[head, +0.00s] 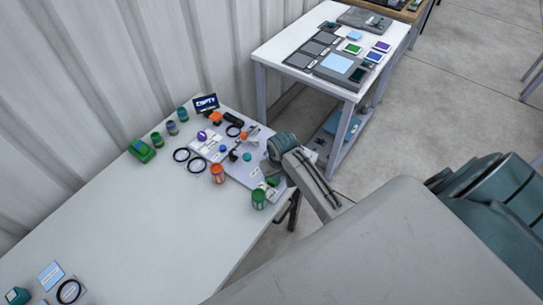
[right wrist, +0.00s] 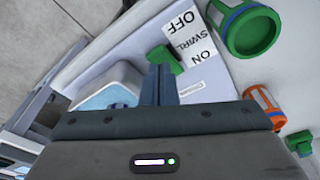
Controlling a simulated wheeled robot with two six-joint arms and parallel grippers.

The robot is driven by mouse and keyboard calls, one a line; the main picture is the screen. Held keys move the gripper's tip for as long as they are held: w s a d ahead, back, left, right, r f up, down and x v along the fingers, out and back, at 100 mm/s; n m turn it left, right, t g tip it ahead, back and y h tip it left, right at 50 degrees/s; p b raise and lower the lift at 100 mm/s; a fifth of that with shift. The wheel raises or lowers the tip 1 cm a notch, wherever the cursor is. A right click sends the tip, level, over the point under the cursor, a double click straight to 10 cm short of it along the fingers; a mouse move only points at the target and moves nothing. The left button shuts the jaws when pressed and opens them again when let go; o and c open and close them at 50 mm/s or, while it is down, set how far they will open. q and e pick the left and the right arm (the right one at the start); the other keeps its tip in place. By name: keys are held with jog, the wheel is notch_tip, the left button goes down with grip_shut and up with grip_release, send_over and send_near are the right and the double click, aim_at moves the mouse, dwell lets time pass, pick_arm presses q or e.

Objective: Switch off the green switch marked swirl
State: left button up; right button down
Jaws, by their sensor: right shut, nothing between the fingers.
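The green switch (right wrist: 165,58) sits on a pale panel (right wrist: 215,75) in the right wrist view. A white label (right wrist: 189,39) beside it reads OFF, SWIRL and ON. My right gripper (right wrist: 158,72) is shut and empty, with its fingertips right at the green switch. I cannot tell whether they touch it. The fingers hide part of the switch, and its exact tilt is unclear. In the head view a small green piece, likely this switch (head: 272,182), shows at the near right end of the panel, beside my right arm. My left gripper is not in view.
A green canister (head: 258,199) and an orange canister (head: 217,173) stand close by the panel. Black rings (head: 196,165), more small canisters and an EMPTY display (head: 205,103) lie beyond. A second white table (head: 270,50) holds dark panels. The near white tabletop (head: 130,215) is largely clear.

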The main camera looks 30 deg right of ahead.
aim_at(277, 182)
jog(key=shift+f+b, duration=0.35)
jog(key=shift+f, duration=0.65)
dwell(1.0)
jog(key=shift+r+p, duration=0.85)
jog(key=shift+r, duration=2.7)
